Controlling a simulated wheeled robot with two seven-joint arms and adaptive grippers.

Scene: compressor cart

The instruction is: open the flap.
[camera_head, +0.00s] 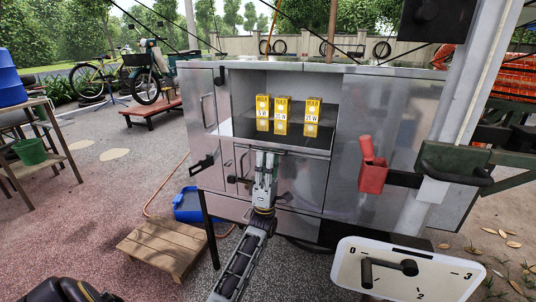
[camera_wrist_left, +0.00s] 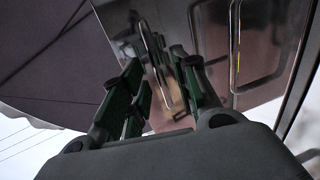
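The steel cabinet (camera_head: 345,150) has an open niche in its upper middle and shut-looking panels below it. I cannot tell for sure which panel is the flap. The panel under the niche (camera_head: 302,180) is partly hidden by my left gripper (camera_head: 266,160), which points up in front of it, just below the niche's lower edge. The left wrist view shows its two green-padded fingers (camera_wrist_left: 165,88) apart, with a shiny metal panel and a slim bar handle (camera_wrist_left: 152,48) beyond them. I see nothing held, and contact with the handle is unclear. My right gripper is not in view.
Three yellow boxes (camera_head: 283,114) stand in the niche. A red holder (camera_head: 372,175) juts from the cabinet's right side. A white dial panel with a black lever (camera_head: 408,268) is at lower right. A blue tub (camera_head: 192,206) and wooden step (camera_head: 164,246) stand at left.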

